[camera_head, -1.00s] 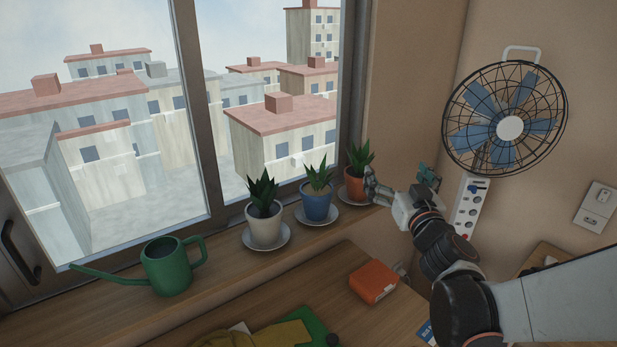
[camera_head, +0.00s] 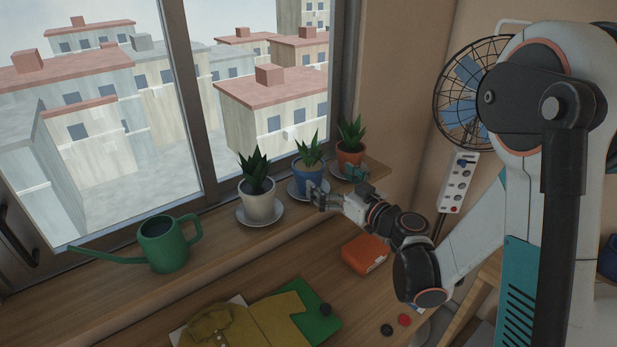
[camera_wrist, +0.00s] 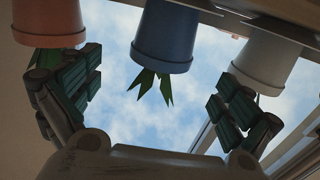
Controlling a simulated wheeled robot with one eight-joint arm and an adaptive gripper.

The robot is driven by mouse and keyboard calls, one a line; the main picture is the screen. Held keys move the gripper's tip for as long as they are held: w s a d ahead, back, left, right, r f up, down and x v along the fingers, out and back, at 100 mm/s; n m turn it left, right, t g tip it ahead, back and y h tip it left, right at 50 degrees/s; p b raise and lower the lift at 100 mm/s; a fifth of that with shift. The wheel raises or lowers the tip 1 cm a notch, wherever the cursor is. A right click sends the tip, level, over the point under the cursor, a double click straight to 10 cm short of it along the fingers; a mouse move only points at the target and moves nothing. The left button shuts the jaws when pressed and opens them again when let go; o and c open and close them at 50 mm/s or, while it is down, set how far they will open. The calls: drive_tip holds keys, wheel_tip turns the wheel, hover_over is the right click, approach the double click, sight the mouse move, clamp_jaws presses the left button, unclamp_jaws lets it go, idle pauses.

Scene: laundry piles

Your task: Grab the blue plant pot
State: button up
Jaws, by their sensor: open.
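The blue plant pot (camera_head: 308,178) holds a green spiky plant and stands upright on a saucer on the windowsill, between the white and orange pots. My gripper (camera_head: 322,196) is just in front of it, slightly right, partly covering its lower part and saucer. In the wrist view the picture is inverted, and the blue pot (camera_wrist: 167,38) appears ahead, between the two spread fingers of my gripper (camera_wrist: 157,88). The fingers are open and empty. I cannot tell whether either finger touches the pot.
The white pot (camera_head: 260,208) stands close on the left and the orange pot (camera_head: 350,158) close on the right, each with a plant. A green watering can (camera_head: 165,248) is farther left on the sill. An orange box (camera_head: 364,254) and yellow cloth (camera_head: 235,328) lie on the desk below.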

sight(309, 164)
drive_tip(key=x, duration=0.3)
drive_tip(key=shift+w, duration=0.1)
drive_tip(key=shift+r+b+x, duration=0.1)
drive_tip(key=shift+b+x, duration=0.4)
drive_tip(key=shift+x, duration=0.85)
drive_tip(key=shift+r+b+x, duration=0.15)
drive_tip(key=shift+b+x, duration=0.3)
drive_tip(key=shift+x, duration=0.9)
drive_tip(key=shift+a, duration=0.15)
drive_tip(key=c, duration=1.4)
